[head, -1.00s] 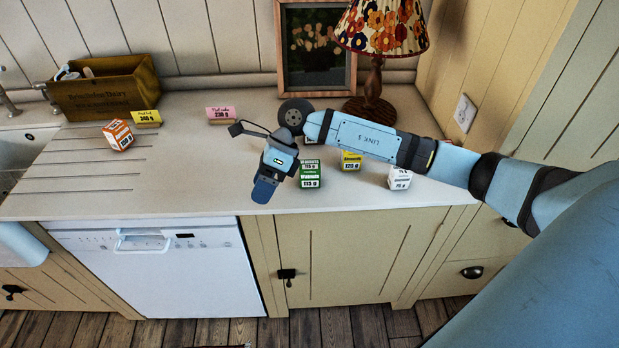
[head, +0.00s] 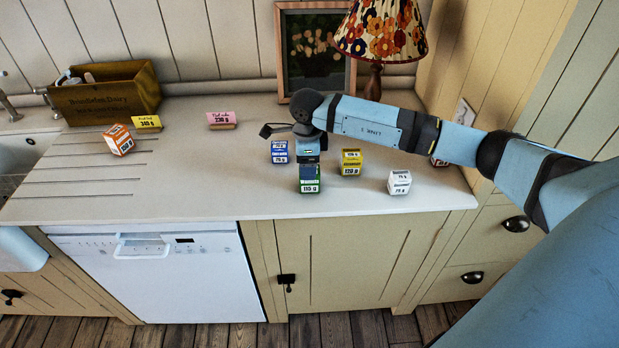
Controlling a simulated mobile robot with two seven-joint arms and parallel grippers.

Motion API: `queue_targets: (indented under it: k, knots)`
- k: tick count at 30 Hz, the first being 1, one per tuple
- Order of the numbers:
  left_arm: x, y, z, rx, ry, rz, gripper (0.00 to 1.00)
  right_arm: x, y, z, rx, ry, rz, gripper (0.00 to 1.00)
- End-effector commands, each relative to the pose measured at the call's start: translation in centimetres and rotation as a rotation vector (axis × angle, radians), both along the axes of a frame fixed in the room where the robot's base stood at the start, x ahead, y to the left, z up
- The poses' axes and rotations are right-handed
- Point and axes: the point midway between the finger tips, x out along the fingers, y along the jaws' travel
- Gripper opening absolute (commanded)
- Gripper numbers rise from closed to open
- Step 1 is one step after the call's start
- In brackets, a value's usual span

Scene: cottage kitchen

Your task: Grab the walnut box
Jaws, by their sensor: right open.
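Several small labelled boxes stand on the counter; I cannot read the word walnut on any of them. A green box (head: 309,187) stands near the front edge, partly covered by my right gripper (head: 309,166). That gripper is open, pointing down over the green box; whether it touches it I cannot tell. A blue box (head: 279,152) stands just left of and behind the gripper. A yellow box (head: 351,162) is to its right, and a white box (head: 399,183) farther right. An orange box (head: 119,140) lies tilted at the left. My left gripper is out of view.
A wooden crate (head: 105,95) is at back left, a lamp (head: 381,38) and picture frame (head: 316,50) at the back. Another box (head: 438,161) shows partly behind my arm. The counter's left-middle is clear.

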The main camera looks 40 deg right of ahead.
Motion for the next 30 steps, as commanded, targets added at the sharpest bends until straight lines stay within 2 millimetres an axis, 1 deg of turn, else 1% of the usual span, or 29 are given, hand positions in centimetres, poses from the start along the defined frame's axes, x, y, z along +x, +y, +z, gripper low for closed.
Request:
queue_targets:
  k: [5,9,12,19,20,21,23,24,26,27,30]
  knots:
    - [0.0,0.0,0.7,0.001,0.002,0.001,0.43,-0.2,-0.2,-1.5,0.001,0.004,-0.001,0.72]
    - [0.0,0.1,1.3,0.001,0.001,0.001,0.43,-0.3,-0.4,-3.7,0.002,0.003,-0.001,0.72]
    - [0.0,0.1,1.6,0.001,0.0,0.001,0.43,-0.3,-0.4,-4.9,0.001,0.002,-0.001,0.72]
    - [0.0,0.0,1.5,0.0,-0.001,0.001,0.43,-0.2,-0.5,-5.1,0.001,-0.001,0.0,0.72]
    - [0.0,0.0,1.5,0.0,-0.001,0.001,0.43,-0.2,-0.5,-5.1,0.001,-0.001,0.0,0.65]
    - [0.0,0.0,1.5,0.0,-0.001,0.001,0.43,-0.2,-0.5,-5.1,0.001,-0.001,0.0,0.56]
    - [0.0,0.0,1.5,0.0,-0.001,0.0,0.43,-0.2,-0.5,-5.1,0.001,-0.001,0.0,0.42]
    - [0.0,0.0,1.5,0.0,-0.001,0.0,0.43,-0.2,-0.5,-5.1,0.001,-0.001,0.0,0.33]
    - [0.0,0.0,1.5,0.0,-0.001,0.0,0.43,-0.2,-0.5,-5.1,0.001,-0.001,0.0,0.2]
    - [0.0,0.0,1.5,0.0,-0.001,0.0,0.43,-0.2,-0.5,-5.1,0.001,-0.001,0.0,0.16]
    - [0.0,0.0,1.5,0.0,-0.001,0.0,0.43,-0.2,-0.5,-5.1,0.001,-0.001,0.0,0.16]
